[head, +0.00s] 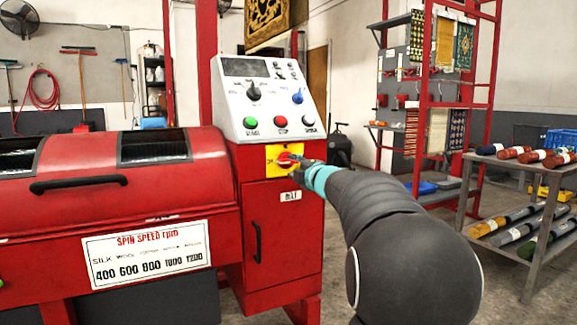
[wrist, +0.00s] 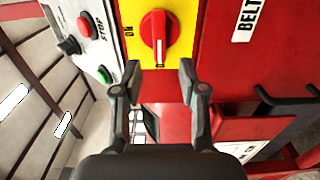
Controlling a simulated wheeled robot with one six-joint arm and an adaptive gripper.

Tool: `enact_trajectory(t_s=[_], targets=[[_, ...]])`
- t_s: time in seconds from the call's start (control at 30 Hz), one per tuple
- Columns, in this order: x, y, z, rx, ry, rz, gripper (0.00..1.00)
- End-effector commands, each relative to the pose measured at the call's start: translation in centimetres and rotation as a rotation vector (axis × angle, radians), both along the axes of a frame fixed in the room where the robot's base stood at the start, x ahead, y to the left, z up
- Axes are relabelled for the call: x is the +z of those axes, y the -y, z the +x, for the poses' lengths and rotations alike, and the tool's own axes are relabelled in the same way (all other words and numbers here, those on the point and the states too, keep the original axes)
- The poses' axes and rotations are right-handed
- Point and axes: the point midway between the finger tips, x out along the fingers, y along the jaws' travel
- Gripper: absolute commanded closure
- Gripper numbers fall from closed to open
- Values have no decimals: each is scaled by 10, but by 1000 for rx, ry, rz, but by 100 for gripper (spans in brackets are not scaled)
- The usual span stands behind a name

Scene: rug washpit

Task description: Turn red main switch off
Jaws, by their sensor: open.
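The red main switch (head: 285,160) is a rotary knob on a yellow plate (head: 272,170) at the front of the red machine, below its control panel. In the wrist view the red knob (wrist: 154,38) shows whole, with its pale pointer line running down the picture toward my gripper. Part of an "ON" mark shows on the plate beside it. My gripper (head: 300,165) is close in front of the switch, and its tip partly covers the plate's right side in the head view. In the wrist view my gripper (wrist: 157,78) is open, its two fingers apart, just short of the knob and not around it.
The sloped control panel (head: 268,98) above carries a black knob, a blue knob and green, red and black buttons. A "BELT" label (head: 291,196) and a door handle (head: 257,242) lie below. A rack of rolls (head: 520,195) stands at right; floor between is clear.

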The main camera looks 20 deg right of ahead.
Motion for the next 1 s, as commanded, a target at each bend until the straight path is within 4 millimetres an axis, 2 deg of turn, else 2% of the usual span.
enact_trajectory(t_s=[0.03, 0.2, 0.4, 0.57, 1.0], targets=[[1, 1, -12, -2, 1, 0, 58], [1, 2, -42, -1, 1, 0, 58], [0, 2, -64, 0, 0, 0, 58], [0, 3, -70, 0, 0, 0, 58], [0, 3, -70, 0, 0, 1, 58]])
